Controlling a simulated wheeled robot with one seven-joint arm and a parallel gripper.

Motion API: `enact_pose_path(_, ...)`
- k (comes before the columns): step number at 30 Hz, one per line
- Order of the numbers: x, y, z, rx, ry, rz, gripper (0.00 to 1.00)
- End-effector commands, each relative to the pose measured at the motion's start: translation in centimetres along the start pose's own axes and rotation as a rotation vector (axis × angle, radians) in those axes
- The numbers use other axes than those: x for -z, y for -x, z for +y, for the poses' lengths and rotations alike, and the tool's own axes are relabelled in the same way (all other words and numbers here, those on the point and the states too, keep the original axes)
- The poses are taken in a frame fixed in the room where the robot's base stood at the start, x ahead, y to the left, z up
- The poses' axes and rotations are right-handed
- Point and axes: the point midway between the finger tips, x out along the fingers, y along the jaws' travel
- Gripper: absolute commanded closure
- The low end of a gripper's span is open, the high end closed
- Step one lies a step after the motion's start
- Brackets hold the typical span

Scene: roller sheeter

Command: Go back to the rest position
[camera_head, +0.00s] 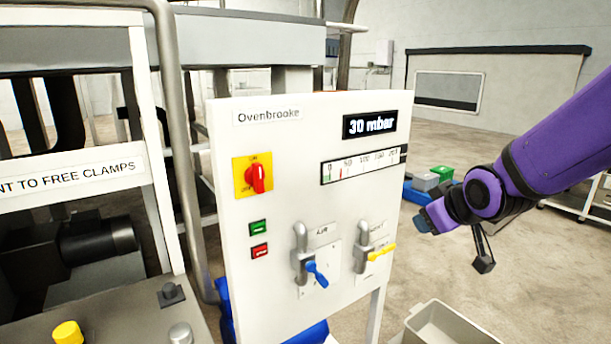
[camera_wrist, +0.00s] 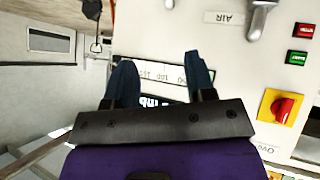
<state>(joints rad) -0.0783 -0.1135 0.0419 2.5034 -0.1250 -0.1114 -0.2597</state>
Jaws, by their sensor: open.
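My gripper (camera_wrist: 160,75) shows in the wrist view with its two dark blue fingers apart and nothing between them. In the head view my gripper (camera_head: 428,222) is at the right, at the end of my purple arm, to the right of the white control panel (camera_head: 290,135) and apart from it in the picture. The panel's scale strip shows between and behind the fingers in the wrist view. The fingertips are small in the head view.
The panel carries a red and yellow rotary switch (camera_head: 255,176), green and red buttons, a blue-handled valve (camera_head: 315,270) and a yellow-handled valve (camera_head: 378,252). Its display (camera_head: 370,124) reads 30 mbar. A grey bin (camera_head: 450,325) stands at lower right.

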Motion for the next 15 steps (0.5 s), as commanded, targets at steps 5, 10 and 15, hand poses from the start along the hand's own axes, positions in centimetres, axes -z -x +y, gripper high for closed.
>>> enact_pose_path(5,-1.1,5.8,1.2,-0.020,-0.109,-0.096,0.50)
enact_pose_path(10,-2.9,11.2,1.4,-0.027,-0.220,-0.189,0.50)
enact_pose_path(15,-5.2,16.6,0.8,-0.025,-0.332,-0.279,0.50)
